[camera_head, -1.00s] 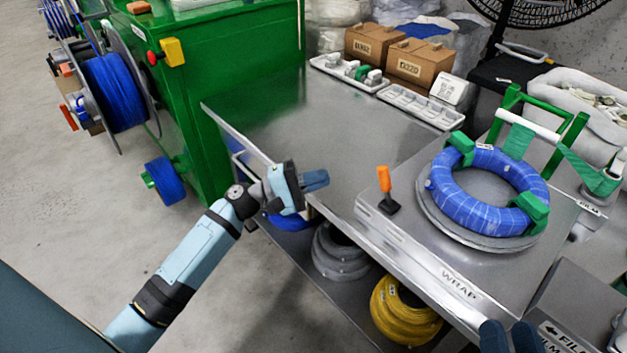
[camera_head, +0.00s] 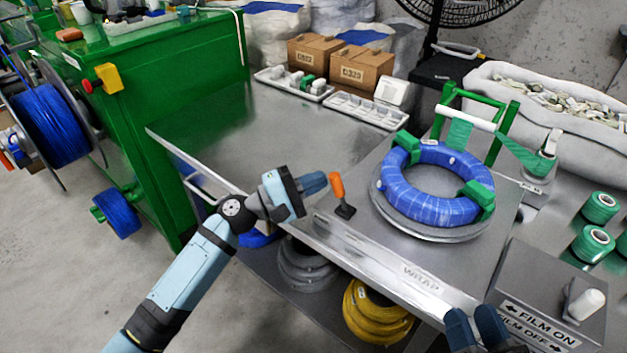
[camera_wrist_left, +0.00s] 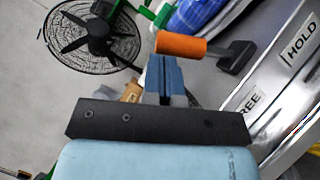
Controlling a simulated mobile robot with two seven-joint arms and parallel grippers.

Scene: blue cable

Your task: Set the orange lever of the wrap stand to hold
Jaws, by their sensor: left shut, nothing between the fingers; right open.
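The orange lever (camera_head: 337,186) stands on a black base on the left front part of the wrap stand (camera_head: 400,245). In the left wrist view the orange lever (camera_wrist_left: 181,45) lies across the view just beyond my left fingertips, with the HOLD label (camera_wrist_left: 299,38) to its right and a partly covered FREE label (camera_wrist_left: 248,103) nearer. My left gripper (camera_head: 318,181) is shut and empty, its fingertips close beside the lever; I cannot tell whether they touch. My right gripper (camera_head: 476,325) is open at the bottom edge, partly out of view. A blue cable coil (camera_head: 432,190) sits on the stand's turntable, held by green clamps.
A film box (camera_head: 550,300) with a white-knobbed switch stands at the right front, beside green film rolls (camera_head: 592,243). Two cardboard boxes (camera_head: 340,65) and white trays (camera_head: 365,110) stand at the back. The steel table's left part is clear. A green cabinet (camera_head: 200,80) stands at left.

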